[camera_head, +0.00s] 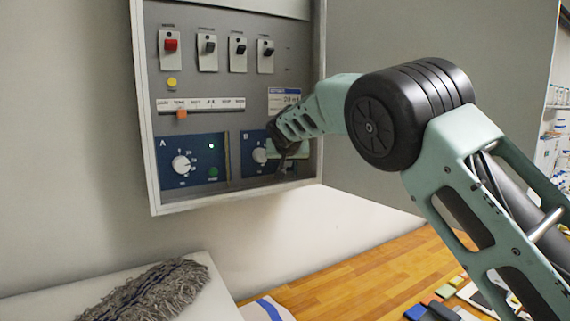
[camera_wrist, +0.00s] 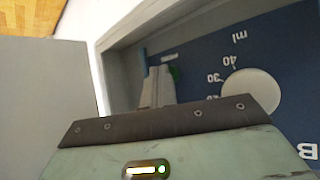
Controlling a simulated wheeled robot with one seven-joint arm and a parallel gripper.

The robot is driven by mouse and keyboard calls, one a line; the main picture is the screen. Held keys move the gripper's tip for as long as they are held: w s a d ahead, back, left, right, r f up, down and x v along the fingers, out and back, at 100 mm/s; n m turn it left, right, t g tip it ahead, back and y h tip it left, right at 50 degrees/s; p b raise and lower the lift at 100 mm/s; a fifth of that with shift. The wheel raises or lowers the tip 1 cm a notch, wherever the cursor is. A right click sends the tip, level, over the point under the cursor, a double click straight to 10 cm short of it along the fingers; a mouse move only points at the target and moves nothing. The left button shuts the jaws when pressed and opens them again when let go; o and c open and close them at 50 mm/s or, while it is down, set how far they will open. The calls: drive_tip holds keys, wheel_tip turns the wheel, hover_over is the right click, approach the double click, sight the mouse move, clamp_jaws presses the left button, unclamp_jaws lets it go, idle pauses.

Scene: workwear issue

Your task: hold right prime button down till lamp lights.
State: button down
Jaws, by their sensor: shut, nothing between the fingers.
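The right-hand panel B (camera_head: 250,168) is dark blue with a white dial (camera_head: 260,155), which also shows in the wrist view (camera_wrist: 250,96). Its green prime button (camera_wrist: 176,74) shows partly in the wrist view, beside my fingertips; in the head view my gripper (camera_head: 284,160) hides it. My gripper's fingers (camera_wrist: 158,80) are shut and empty, close to the panel face at the button. I cannot tell whether they touch or press it. Panel B's lamp is hidden. Panel A (camera_head: 170,160) on the left has its own green button (camera_head: 213,171) and a bright white lamp (camera_head: 211,146).
The grey cabinet (camera_head: 148,110) has a raised rim around the panels and an open door (camera_head: 440,50) at right. Switches, one a red switch (camera_head: 171,45), and an orange slider (camera_head: 181,113) sit above. A grey mop head (camera_head: 150,292) and wooden counter (camera_head: 350,275) lie below.

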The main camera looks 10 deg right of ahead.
drive_tip(key=shift+s+f, duration=0.1)
drive_tip(key=shift+s, duration=0.05)
idle(0.7)
drive_tip(key=shift+s+b, duration=0.15)
drive_tip(key=shift+b, duration=0.35)
drive_tip(key=shift+s+d+b, duration=0.25)
drive_tip(key=shift+s+b, duration=0.25)
drive_tip(key=shift+b, duration=0.15)
drive_tip(key=shift+s+d+b, duration=0.25)
drive_tip(key=shift+s+b, duration=0.55)
drive_tip(key=shift+b, duration=0.2)
drive_tip(key=shift+s+d+b, duration=0.3)
drive_tip(key=shift+s+b, duration=0.5)
drive_tip(key=shift+b, duration=0.15)
drive_tip(key=shift+s+d+b, duration=0.25)
drive_tip(key=shift+s+b, duration=0.55)
drive_tip(key=shift+b, duration=0.2)
